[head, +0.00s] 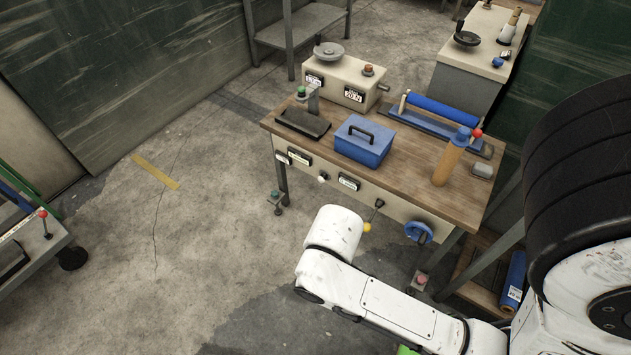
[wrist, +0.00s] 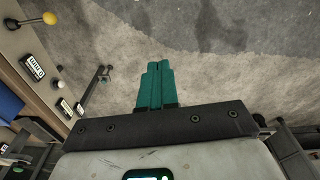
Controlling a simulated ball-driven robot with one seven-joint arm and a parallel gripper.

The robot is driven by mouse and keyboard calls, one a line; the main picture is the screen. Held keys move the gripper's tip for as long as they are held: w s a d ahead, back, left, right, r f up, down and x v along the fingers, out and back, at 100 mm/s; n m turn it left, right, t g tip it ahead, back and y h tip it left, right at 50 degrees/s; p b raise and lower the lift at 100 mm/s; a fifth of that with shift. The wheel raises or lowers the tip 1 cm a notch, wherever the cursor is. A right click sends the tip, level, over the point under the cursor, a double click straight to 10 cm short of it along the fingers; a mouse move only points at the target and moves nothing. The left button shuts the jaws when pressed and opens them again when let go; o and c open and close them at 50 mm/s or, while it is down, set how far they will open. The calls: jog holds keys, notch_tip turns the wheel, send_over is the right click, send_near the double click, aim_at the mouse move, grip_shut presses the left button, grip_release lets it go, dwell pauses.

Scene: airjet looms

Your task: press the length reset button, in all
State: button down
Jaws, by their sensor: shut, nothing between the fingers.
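A white round button (head: 322,177) sits on the cream front panel of the wooden bench (head: 405,202), between two small label or counter plates; I cannot read which is the length reset. It also shows in the wrist view (wrist: 60,84) at the left, beside a counter plate (wrist: 33,67). My gripper (wrist: 158,66) shows in the wrist view with its green fingers together and empty. They are over bare floor, to the right of the panel and apart from the button. In the head view the fingers are hidden.
A yellow-tipped lever (head: 367,227) and a blue handwheel (head: 418,232) stick out of the panel right of the button. A blue box (head: 364,143), a tan bottle (head: 450,160) and a scale box (head: 343,82) stand on the bench.

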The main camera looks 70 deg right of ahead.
aim_at(321, 180)
jog(key=w+a+f+t+y+b, duration=0.25)
jog(key=w+f+t+b, duration=0.3)
jog(key=w+f, duration=0.6)
jog(key=w+d+f+m+t+b, duration=0.1)
jog(key=w+d+m+t+b, duration=0.15)
jog(key=w, duration=0.35)
jog(key=w+d+f+m+t+b, duration=0.1)
jog(key=w+d+f+t+b, duration=0.1)
jog(key=w+d+t+b, duration=0.3)
jog(key=w+d+f+m+t+h+b, duration=0.1)
jog(key=w+d+f+m+h+b, duration=0.2)
jog(key=d+m+h, duration=0.65)
jog(key=s+d+f+m+g+h+b, duration=0.1)
jog(key=s+d+f+m+g+h, duration=0.1)
jog(key=d, duration=0.5)
jog(key=s+d+f+m+g+h+b, duration=0.2)
jog(key=s+d+f+m+g+h, duration=0.1)
jog(key=s+d+f, duration=0.3)
jog(key=shift+d+f+m+g+h, duration=0.3)
jog(key=shift+d+f+g+h, duration=0.25)
jog(key=shift+d+g+h, duration=0.35)
jog(key=shift+d, duration=0.2)
jog(key=s+d+b, duration=0.1)
jog(key=s+d, duration=0.1)
jog(key=d, duration=0.6)
jog(key=shift+d+b, duration=0.15)
jog(key=shift+b, duration=0.2)
